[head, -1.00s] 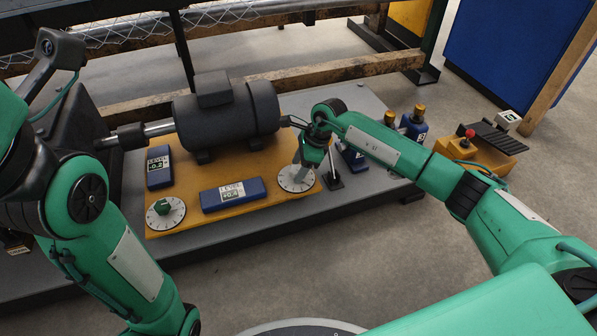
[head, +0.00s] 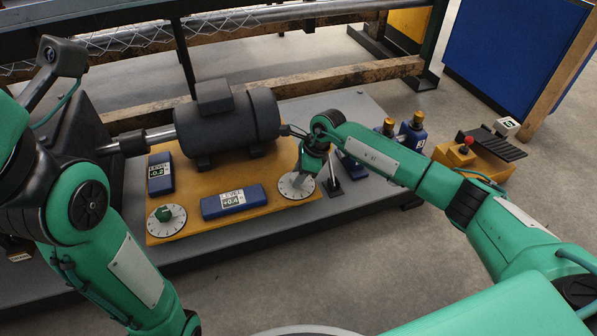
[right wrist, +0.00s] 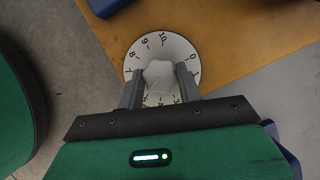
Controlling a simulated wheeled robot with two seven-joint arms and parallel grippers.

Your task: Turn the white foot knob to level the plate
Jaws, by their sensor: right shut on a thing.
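The orange plate (head: 222,184) lies on a grey base under a dark motor. At its front right corner is a white dial (head: 307,188) with numbers. My right gripper (head: 299,182) is over this dial, pointing down. In the right wrist view the white foot knob (right wrist: 158,75) stands at the dial's middle, between my two fingers, which are shut on it. At the front left corner is another dial (head: 154,222) with a green knob (head: 164,213). A blue level (head: 233,201) at the front seems to read +0.4. Another level (head: 160,173) at the left seems to read 0.2, sign unclear. My left gripper is out of view.
The dark motor (head: 228,124) with its shaft covers the plate's back. Blue bottle-like items (head: 414,133) stand right of my right forearm. The floor (head: 330,250) in front is clear.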

